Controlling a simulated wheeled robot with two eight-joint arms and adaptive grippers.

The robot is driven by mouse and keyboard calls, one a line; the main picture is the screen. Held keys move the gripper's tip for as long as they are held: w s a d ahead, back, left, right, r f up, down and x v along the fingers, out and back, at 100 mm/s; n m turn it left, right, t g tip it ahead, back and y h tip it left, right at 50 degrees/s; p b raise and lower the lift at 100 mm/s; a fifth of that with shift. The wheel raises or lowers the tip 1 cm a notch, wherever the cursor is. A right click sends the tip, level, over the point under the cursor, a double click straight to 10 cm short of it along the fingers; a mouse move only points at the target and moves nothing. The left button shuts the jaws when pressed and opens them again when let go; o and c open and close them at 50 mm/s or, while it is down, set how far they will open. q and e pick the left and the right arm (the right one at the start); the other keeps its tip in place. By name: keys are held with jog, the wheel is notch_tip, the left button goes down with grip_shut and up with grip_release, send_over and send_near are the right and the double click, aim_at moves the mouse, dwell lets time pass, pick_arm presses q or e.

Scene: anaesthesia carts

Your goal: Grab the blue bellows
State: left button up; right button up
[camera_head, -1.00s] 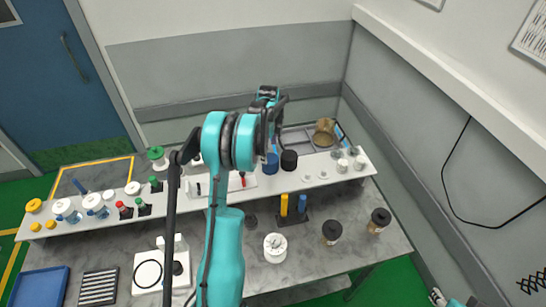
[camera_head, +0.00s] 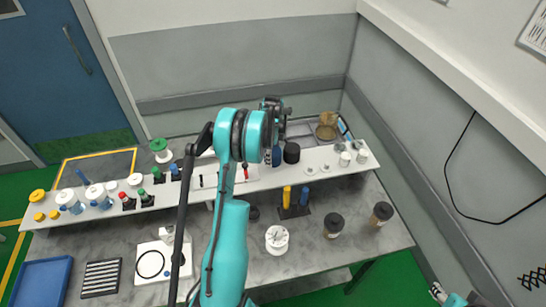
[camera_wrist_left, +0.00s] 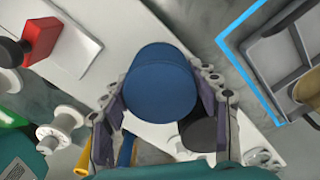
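The blue bellows (camera_wrist_left: 160,85) is a blue cylinder. In the left wrist view it stands between the two fingers of my left gripper (camera_wrist_left: 160,80), close to both, with no clear sign of squeezing. In the head view the bellows (camera_head: 276,157) shows partly behind the gripper, on the white shelf beside a black cylinder (camera_head: 291,153). My left gripper (camera_head: 272,132) reaches down over it with fingers apart; the fingertips are partly hidden. My right gripper (camera_head: 438,292) shows only partly at the lower right, away from the bench.
The white shelf (camera_head: 325,168) also bears bottles and caps to the left and small white pieces to the right. A grey tray with a blue edge (camera_wrist_left: 275,50) lies behind. Yellow and blue cylinders (camera_head: 287,196) and a white spool (camera_head: 277,239) stand in front.

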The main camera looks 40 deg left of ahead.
pick_arm(q)
jog(key=shift+c, duration=0.7)
jog(key=shift+r, duration=0.1)
